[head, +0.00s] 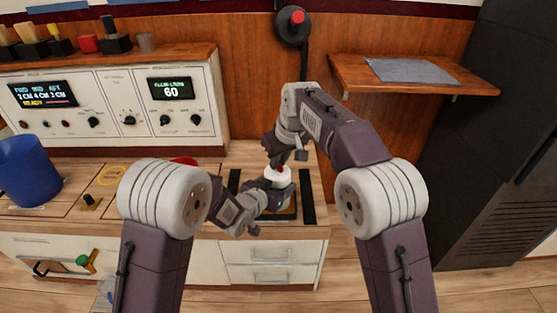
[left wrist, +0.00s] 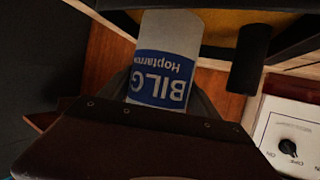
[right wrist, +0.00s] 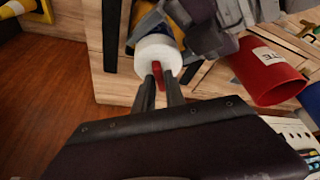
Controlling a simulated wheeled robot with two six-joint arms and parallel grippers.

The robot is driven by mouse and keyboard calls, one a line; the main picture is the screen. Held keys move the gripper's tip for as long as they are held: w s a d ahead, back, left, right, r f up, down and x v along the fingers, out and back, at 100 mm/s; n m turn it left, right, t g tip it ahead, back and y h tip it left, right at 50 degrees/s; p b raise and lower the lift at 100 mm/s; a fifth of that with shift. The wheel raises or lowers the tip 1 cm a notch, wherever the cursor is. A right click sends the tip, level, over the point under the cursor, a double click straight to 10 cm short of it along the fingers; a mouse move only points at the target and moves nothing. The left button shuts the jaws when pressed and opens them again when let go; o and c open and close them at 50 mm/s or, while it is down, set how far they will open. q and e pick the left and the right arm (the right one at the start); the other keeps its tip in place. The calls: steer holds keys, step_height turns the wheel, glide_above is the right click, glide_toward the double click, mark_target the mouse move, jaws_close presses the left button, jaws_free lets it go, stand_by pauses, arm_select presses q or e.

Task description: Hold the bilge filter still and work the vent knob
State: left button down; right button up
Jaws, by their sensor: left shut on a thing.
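The bilge filter (head: 278,181) is a white cylinder standing upright on the counter, between two dark strips. A red vent knob (right wrist: 156,72) sits on its white top. My left gripper (head: 268,195) is shut on the filter's body from the left; in the left wrist view the filter (left wrist: 168,60) shows its blue label, upside down, between the fingers. My right gripper (right wrist: 158,92) points down from above, its two fingers slightly apart on either side of the red knob. Whether they touch the knob cannot be told.
A blue bucket (head: 28,170) stands at the far left of the counter. A panel with displays and knobs (head: 115,105) stands behind. A wooden shelf (head: 420,86) juts out at the right.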

jaws_close()
steer(key=shift+m+h, duration=0.3)
steer(key=shift+m, duration=0.5)
steer(key=o, duration=0.6)
jaws_free()
steer(key=v, duration=1.2)
steer(key=shift+s, duration=0.15)
